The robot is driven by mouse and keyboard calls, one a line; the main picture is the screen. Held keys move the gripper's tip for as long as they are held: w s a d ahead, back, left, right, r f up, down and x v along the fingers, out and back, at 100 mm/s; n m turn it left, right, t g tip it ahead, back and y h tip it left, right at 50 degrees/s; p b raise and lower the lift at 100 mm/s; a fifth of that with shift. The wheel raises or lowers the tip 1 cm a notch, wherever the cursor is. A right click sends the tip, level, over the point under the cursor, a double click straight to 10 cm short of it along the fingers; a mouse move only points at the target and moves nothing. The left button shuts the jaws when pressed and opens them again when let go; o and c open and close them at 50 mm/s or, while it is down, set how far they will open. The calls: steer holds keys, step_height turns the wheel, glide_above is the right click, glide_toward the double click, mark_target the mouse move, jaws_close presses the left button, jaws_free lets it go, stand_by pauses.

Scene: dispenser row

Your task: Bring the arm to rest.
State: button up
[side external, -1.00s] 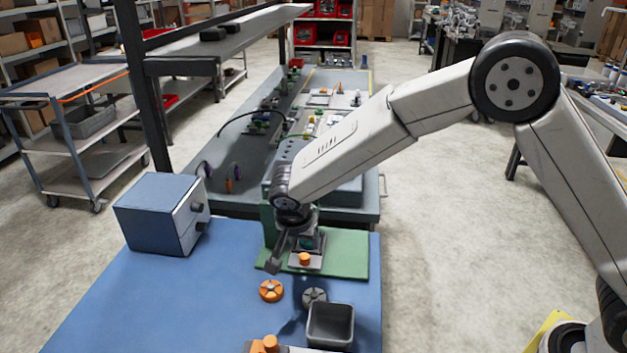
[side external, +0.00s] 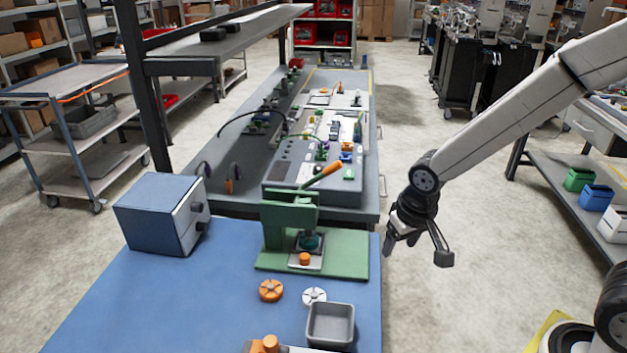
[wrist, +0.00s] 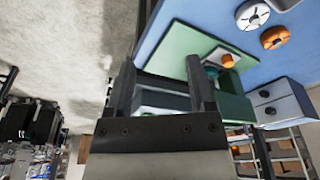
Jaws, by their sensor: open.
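My gripper (side external: 418,250) is open and empty in the side external view. It hangs in the air beyond the right edge of the blue table, right of the green press. In the wrist view my gripper's two fingers (wrist: 162,92) stand apart with nothing held between them. The green press (side external: 290,222) stands on its green base plate on the table, its orange-tipped lever tilted up to the right. An orange piece (side external: 305,259) sits on the plate under the press, and it also shows in the wrist view (wrist: 228,61).
An orange disc (side external: 271,291), a white disc (side external: 314,296) and a grey bin (side external: 331,325) are on the blue table (side external: 180,300). A blue box (side external: 162,215) stands at its left. A grey workbench (side external: 359,200) lies behind. Open floor surrounds my gripper's right.

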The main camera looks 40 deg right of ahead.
steer(key=s+d+n, duration=0.2)
steer(key=s, duration=0.3)
steer(key=shift+s+d, duration=0.2)
steer(key=shift+s, duration=0.1)
